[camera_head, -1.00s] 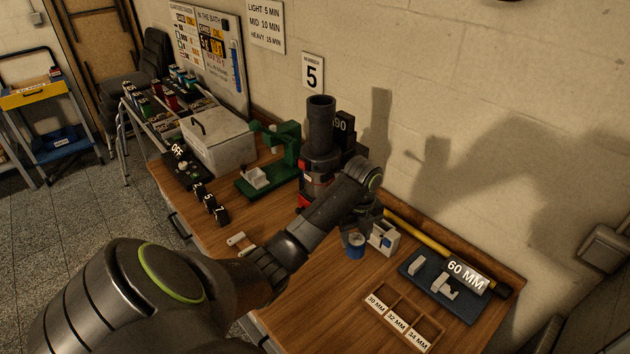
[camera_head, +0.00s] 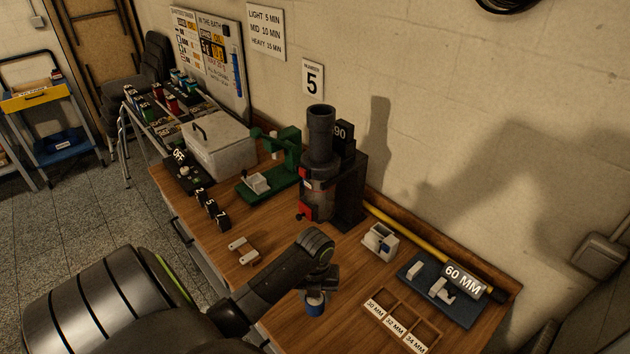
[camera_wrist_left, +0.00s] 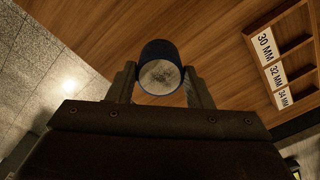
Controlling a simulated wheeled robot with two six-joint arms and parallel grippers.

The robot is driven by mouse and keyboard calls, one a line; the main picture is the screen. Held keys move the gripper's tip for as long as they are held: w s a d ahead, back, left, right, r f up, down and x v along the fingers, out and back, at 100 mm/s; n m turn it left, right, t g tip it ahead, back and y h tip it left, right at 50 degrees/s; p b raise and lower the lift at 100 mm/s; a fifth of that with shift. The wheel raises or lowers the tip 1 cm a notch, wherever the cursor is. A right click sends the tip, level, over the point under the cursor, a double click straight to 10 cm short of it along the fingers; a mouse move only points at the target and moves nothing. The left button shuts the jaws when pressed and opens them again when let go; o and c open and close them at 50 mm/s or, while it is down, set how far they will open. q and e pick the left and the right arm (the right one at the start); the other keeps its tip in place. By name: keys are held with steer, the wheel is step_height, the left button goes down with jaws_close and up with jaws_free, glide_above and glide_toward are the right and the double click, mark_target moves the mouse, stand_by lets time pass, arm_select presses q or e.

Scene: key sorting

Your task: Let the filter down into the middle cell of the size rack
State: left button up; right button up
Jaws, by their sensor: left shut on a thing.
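My left gripper (camera_head: 318,288) is shut on the filter (camera_head: 315,306), a small blue cylinder with a pale grey end. In the left wrist view the filter (camera_wrist_left: 161,68) sits between the two fingers, its grey end towards the camera. The size rack (camera_head: 401,321) is a wooden tray of three cells labelled 30 MM, 32 MM and 34 MM. The gripper holds the filter in the air to the left of the rack, apart from it. The middle cell, 32 MM, looks empty. The rack (camera_wrist_left: 285,47) also shows at the right of the left wrist view. My right gripper is out of view.
A white block holder (camera_head: 380,242) stands behind the rack. A dark blue stand (camera_head: 440,289) with a grey caliper-like piece and a 60 MM label lies behind right. A yellow bar (camera_head: 420,240) runs along the wall. Bare tabletop lies between filter and rack.

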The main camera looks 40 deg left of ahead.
mark_target(315, 305)
arm_select(q)
steer(key=shift+f, duration=2.4)
steer(key=shift+f, duration=0.15)
steer(key=o, duration=1)
